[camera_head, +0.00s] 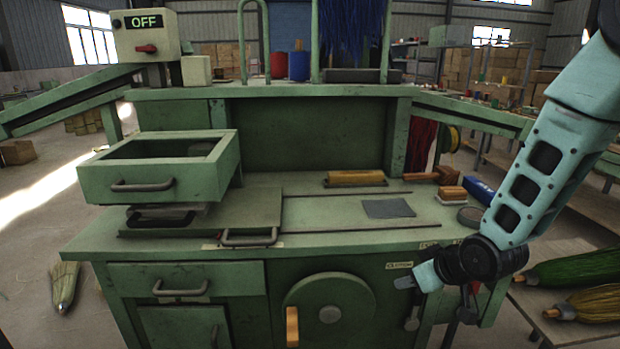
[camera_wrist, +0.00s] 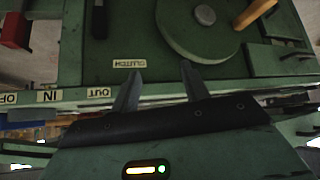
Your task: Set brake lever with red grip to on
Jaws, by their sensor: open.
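The red grip (camera_wrist: 15,31) of the brake lever shows at the far left edge of the upside-down wrist view, partly cut off. A label ending at the picture edge (camera_wrist: 6,99) reads "OF" beside it. In the head view, levers hang at the bench's front right, partly behind my gripper (camera_head: 412,282); the red grip is hard to make out there. My gripper is open and empty before the bench front, its fingers (camera_wrist: 160,84) apart near the "CLUTCH" label (camera_wrist: 129,63). A black lever (camera_wrist: 99,18) hangs near that label, to the right of the red grip in the wrist view.
A round green wheel (camera_head: 330,308) with an orange handle (camera_head: 292,326) is on the bench front. A drawer (camera_head: 158,172) stands open at the left. A control box (camera_head: 146,36) reads "OFF". Brooms (camera_head: 590,303) lie on a table at the right.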

